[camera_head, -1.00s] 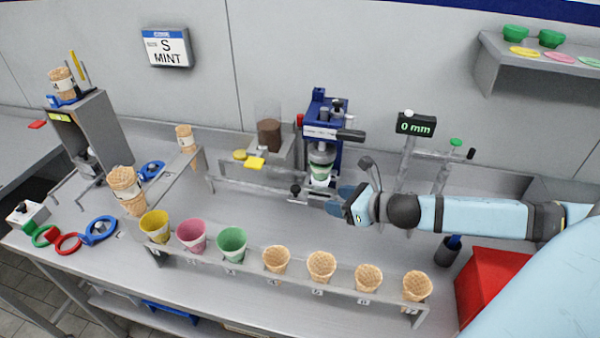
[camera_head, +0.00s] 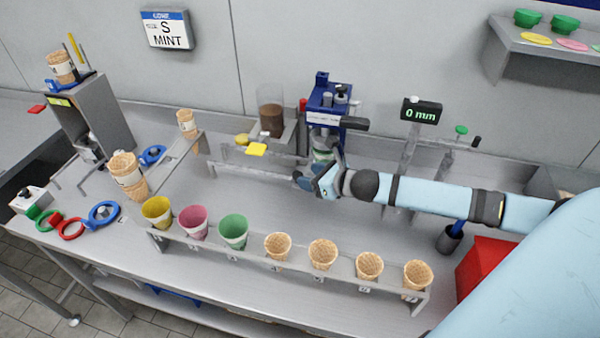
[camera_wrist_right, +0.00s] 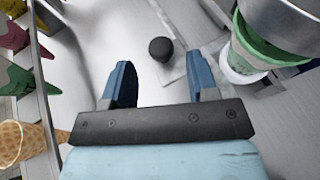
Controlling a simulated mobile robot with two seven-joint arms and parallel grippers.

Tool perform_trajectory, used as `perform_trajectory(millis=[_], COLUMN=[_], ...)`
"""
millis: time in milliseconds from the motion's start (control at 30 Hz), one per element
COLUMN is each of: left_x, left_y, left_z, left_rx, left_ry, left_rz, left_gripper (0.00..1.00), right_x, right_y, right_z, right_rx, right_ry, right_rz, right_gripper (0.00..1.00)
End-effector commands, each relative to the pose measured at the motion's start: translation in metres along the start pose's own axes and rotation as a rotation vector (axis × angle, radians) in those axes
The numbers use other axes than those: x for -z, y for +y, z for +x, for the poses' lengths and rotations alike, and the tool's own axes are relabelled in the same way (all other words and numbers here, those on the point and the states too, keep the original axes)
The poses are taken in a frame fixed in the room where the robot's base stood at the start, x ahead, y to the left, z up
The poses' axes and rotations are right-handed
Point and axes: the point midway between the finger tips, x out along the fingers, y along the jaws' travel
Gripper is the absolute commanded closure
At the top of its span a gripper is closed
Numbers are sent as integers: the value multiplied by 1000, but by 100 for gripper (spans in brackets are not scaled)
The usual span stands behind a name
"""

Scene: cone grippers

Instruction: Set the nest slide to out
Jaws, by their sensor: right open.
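The blue press (camera_head: 322,100) stands at the back of the counter. A green cup (camera_head: 322,153) is in the nest under it, partly hidden by my right arm. My right gripper (camera_head: 305,180) is in front of the press, open and empty. In the right wrist view, a round black knob (camera_wrist_right: 161,48), apparently of the nest slide, lies just beyond and between the fingertips of the open right gripper (camera_wrist_right: 161,70), not held. The green cup (camera_wrist_right: 262,45) shows to the right of the fingers. In the head view the knob is hidden behind the gripper. My left gripper is not in view.
A front rack (camera_head: 300,262) holds coloured cups and several waffle cones. A display reading 0 mm (camera_head: 421,112) stands right of the press. A red bin (camera_head: 485,265) is at the right. The counter between rack and press is clear.

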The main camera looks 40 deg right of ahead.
Motion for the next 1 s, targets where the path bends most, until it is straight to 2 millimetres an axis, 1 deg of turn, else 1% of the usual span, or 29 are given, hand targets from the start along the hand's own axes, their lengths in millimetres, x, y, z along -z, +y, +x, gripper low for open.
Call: perform_trajectory(millis=[33,100,233,400,633,667,700,867,900,1000], left_x=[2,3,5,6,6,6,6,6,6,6], left_y=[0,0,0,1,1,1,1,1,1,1], left_z=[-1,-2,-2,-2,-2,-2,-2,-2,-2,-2], left_rx=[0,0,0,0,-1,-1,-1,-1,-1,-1], left_ry=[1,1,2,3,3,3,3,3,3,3], left_rz=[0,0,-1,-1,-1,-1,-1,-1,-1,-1], left_gripper=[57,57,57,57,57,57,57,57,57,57], right_x=[-2,-2,-1,0,0,0,0,0,0,0], right_y=[0,0,0,0,0,0,0,0,0,0], right_z=[10,20,35,42,43,43,43,43,43,43], right_rx=[0,0,0,-1,-1,-1,-1,-1,-1,-1], right_ry=[-3,-2,-1,0,0,0,0,0,0,0], right_rz=[3,2,1,1,0,0,0,0,0,0], right_gripper=[46,46,46,46,46,51,60,97,100,100])
